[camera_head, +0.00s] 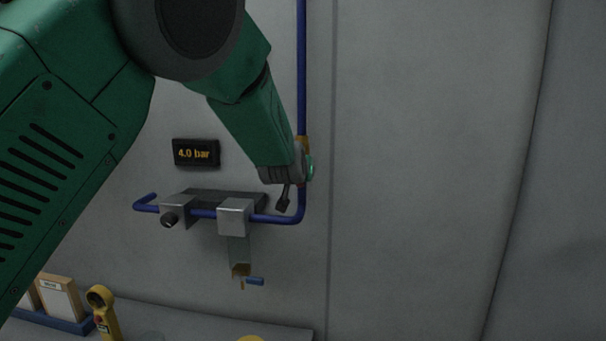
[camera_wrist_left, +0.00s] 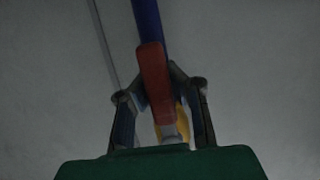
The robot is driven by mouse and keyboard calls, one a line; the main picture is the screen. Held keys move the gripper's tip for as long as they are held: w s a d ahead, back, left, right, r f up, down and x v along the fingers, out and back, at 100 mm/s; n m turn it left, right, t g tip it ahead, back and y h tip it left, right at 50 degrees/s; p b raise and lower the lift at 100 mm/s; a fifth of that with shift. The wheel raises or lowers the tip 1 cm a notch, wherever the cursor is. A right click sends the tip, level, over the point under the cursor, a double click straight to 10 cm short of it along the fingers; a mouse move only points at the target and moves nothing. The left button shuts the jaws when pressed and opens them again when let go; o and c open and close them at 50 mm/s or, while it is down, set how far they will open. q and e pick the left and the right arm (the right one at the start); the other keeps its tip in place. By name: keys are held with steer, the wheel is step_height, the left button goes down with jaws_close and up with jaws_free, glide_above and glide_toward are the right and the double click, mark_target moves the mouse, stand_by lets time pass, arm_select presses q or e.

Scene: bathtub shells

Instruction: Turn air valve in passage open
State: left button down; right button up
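The air valve's brass-coloured body (camera_head: 304,143) sits on the vertical blue pipe in the head view and is partly hidden by my left gripper. In the left wrist view its red handle (camera_wrist_left: 153,85) lies along the pipe, between my left fingers. My left gripper (camera_head: 296,188) reaches the pipe just above its lower bend. The left wrist view shows the fingers (camera_wrist_left: 158,95) spread on either side of the handle, with gaps beside its lower part. Contact at the fingertips is unclear. My right gripper is not in view.
A "4.0 bar" display (camera_head: 196,153) hangs on the grey wall. Below it, a blue horizontal pipe (camera_head: 268,217) passes grey blocks (camera_head: 235,218), with a small blue-handled fitting (camera_head: 254,281) underneath. A yellow tool (camera_head: 103,312) stands lower left. The wall at right is clear.

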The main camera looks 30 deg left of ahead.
arm_select(q)
steer(key=f, duration=0.2)
steer(key=shift+s+d+f+g, duration=0.2)
steer(key=shift+s+f+g, duration=0.15)
steer(key=shift+s+g, duration=0.05)
steer(key=c, duration=1.4)
jaws_free()
steer(key=shift+s+r, duration=0.15)
steer(key=shift+c, duration=0.2)
steer(key=shift+s+r, duration=0.15)
steer(key=shift+r, duration=0.25)
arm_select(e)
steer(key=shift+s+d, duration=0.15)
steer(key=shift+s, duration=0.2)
arm_select(q)
steer(key=v, duration=1.1)
steer(key=shift+s+d, duration=0.2)
steer(key=shift+s, duration=0.2)
steer(key=shift+a, duration=0.15)
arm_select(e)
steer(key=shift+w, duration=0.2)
